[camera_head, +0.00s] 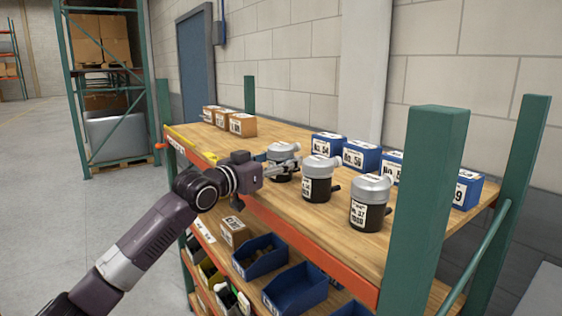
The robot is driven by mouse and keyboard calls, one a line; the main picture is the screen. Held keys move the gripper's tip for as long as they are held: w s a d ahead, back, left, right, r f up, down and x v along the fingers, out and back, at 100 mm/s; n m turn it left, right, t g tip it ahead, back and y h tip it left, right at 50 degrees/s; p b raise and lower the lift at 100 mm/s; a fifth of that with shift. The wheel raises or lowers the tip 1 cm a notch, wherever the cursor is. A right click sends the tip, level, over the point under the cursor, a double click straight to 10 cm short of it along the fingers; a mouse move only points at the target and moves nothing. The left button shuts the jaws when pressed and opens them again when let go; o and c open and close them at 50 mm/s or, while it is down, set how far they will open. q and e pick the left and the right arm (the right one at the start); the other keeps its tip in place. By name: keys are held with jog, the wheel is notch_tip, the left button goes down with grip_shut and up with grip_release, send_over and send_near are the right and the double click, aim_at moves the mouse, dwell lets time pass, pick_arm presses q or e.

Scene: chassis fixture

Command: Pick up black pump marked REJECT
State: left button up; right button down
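Three pumps with silver tops, black bodies and white labels stand upright on the wooden top shelf: a left pump (282,150), a middle pump (318,188) and a right pump (370,216). The labels are too small to read surely, so I cannot tell which one is marked REJECT. My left gripper (292,167) reaches in from the left, its fingers at the left pump and overlapping it in the picture. I cannot tell whether they touch it or how far apart they are. My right gripper is out of view.
Blue numbered boxes (361,156) line the shelf's back, and brown boxes (242,125) stand at its far left. Green posts (430,200) rise at the right. Blue bins (298,290) sit on the level below. Bare wood (335,233) lies in front of the pumps.

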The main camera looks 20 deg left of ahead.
pick_arm(q)
jog(key=c, duration=1.2)
jog(key=shift+r, duration=0.15)
jog(key=shift+c, duration=0.5)
